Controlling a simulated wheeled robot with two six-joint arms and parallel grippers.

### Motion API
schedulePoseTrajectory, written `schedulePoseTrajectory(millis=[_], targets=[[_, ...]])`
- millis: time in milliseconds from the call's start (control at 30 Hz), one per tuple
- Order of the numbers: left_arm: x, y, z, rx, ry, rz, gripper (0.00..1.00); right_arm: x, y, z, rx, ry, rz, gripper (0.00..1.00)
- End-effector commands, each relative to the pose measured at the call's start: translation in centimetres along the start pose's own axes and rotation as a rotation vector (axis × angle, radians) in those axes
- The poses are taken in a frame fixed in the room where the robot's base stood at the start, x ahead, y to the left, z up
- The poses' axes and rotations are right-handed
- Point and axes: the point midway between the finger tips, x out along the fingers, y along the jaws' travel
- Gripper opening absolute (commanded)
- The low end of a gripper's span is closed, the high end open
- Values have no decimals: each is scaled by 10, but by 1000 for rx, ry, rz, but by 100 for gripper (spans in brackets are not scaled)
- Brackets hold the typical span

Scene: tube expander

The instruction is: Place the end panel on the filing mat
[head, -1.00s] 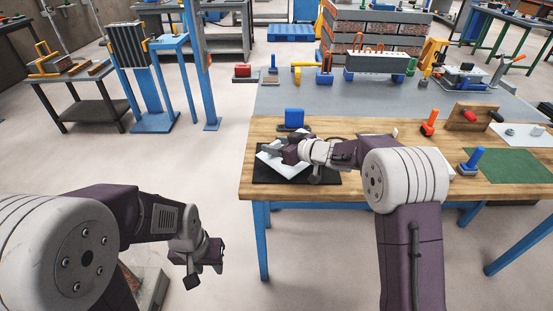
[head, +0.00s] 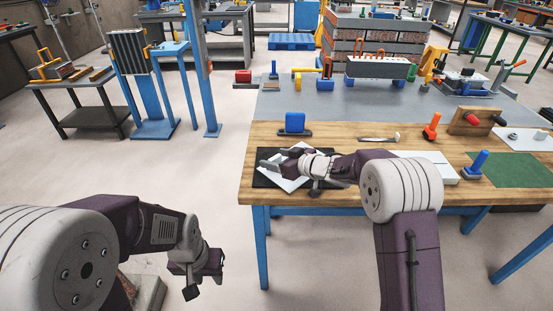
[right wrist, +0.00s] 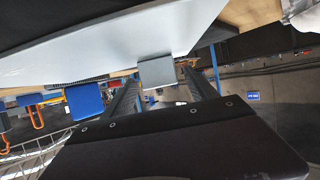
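A white panel (head: 288,182), which I take to be the end panel, lies tilted at an angle over the black mat (head: 262,181) at the table's front left corner. My right gripper (head: 270,163) is over it and hides part of it. In the right wrist view the panel (right wrist: 130,45) fills the upper left, and a grey tab (right wrist: 157,72) lies between the two separated fingers (right wrist: 160,88), with a gap beside it. Whether the panel rests fully flat is hidden. My left gripper (head: 205,276) is empty, fingers apart, left of the table.
A blue block on a dark base (head: 295,123) stands behind the black mat. A white plate (head: 425,165), a file-like tool (head: 380,138), a blue-handled tool (head: 476,163), an orange-handled tool (head: 431,127) and a green mat (head: 516,168) are to the right.

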Motion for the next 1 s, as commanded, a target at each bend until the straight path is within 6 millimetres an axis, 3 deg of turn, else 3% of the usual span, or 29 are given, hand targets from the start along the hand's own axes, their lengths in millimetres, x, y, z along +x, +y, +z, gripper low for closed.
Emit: schedulePoseTrajectory(millis=[167, 600, 767, 1000], targets=[[-3, 0, 0, 0, 0, 0, 36, -8, 1, -5, -1, 0, 2, 67], [-24, 0, -2, 0, 0, 0, 36, -106, 1, -6, 0, 1, 3, 67], [-26, 0, -3, 0, 0, 0, 36, -120, 0, -4, 0, 0, 1, 67], [-26, 0, -3, 0, 0, 0, 36, -122, 0, -3, -1, 1, -1, 67]])
